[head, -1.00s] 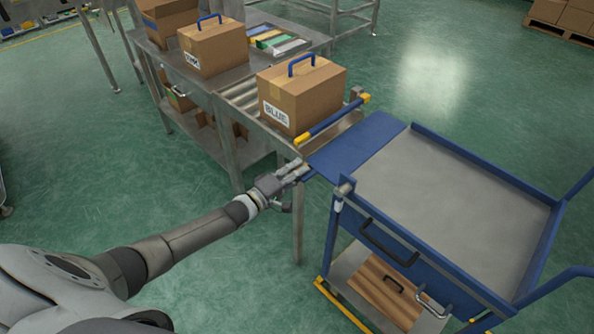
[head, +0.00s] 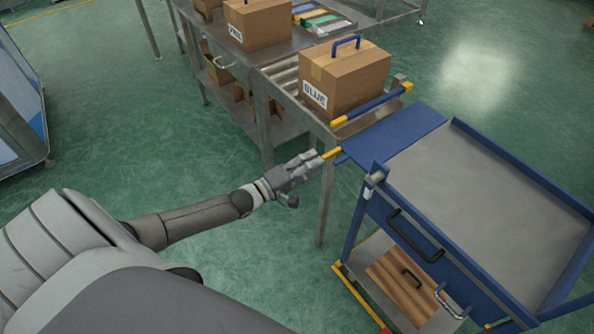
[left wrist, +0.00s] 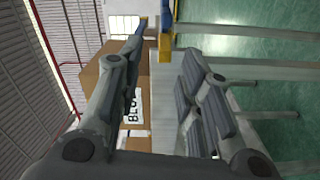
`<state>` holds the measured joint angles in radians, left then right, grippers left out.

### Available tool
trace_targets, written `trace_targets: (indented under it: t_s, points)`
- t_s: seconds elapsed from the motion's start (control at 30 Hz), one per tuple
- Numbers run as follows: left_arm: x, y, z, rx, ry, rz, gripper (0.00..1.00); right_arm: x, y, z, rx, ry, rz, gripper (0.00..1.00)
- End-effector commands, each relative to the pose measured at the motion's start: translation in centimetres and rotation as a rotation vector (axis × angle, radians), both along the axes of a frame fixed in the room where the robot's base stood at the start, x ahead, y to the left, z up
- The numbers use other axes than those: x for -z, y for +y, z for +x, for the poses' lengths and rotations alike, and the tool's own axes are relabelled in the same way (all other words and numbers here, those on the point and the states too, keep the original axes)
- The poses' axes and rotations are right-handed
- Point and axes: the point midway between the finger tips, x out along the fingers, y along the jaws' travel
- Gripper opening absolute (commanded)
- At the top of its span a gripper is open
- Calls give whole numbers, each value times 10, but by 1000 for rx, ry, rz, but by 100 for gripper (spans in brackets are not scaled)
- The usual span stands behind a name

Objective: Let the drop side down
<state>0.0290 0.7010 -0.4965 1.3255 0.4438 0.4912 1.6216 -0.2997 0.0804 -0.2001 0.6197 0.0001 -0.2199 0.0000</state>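The drop side (head: 395,138) is a flat blue panel on the cart's side nearest the roller table. It looks about level with the cart top and reaches toward the table's end. A small yellow piece (head: 331,153) shows at its near outer corner, beside my left fingertips. My left gripper (head: 314,158) is at that corner; I cannot tell whether it touches. In the left wrist view its fingers (left wrist: 163,80) are apart with nothing clearly between them. A yellow-and-blue part (left wrist: 165,46) shows beyond the fingertips. My right gripper is out of view.
The cart (head: 480,190) has an empty grey top, front handles and a lower shelf. A box marked BLUE (head: 343,80) stands on the roller table behind a blue stop bar (head: 372,105) with yellow ends.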

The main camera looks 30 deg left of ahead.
Motion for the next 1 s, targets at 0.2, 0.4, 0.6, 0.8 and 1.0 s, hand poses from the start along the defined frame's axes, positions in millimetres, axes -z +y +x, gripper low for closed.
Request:
trace_targets:
  t_s: [0.2, 0.4, 0.6, 0.8, 1.0]
  points:
    - [1, 11, -31, 1, 2, 1, 34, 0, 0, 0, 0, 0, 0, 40]
    - [0, 16, -43, -1, 0, -1, 34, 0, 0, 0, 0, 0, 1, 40]
    - [0, 17, -45, -1, -1, -1, 34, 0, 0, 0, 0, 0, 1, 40]
    - [0, 17, -45, -1, 0, -1, 34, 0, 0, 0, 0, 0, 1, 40]
    - [1, 17, -45, -1, 0, 1, 34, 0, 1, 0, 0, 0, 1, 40]
